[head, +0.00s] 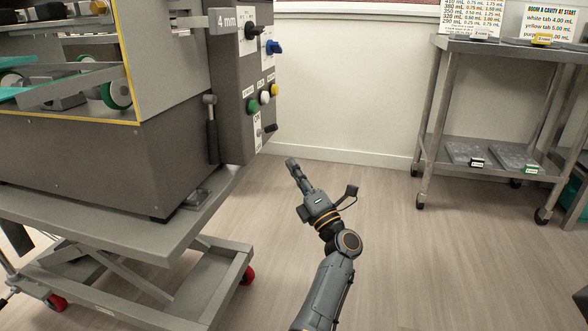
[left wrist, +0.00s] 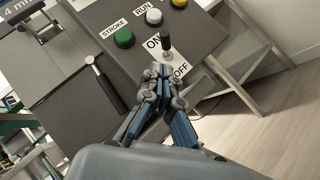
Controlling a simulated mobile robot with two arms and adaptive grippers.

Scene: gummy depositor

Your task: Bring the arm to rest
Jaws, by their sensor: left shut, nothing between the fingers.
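My left arm reaches up from the bottom of the head view. Its gripper (head: 292,165) is shut and empty, held in the air over the floor, to the right of and below the machine's control panel (head: 232,125). In the left wrist view the closed fingers (left wrist: 158,72) point at the panel, just below the ON/OFF lever (left wrist: 166,46) in the picture. I cannot tell from this view whether they touch it; in the head view they look apart from the panel. My right gripper is not in view.
The depositor (head: 100,160) stands on a wheeled lift table (head: 120,237) at the left. Its panel has green (head: 252,106), white (head: 264,98) and yellow (head: 274,90) buttons. A metal cart (head: 490,47) with trays stands at the right. Open floor (head: 420,260) lies between.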

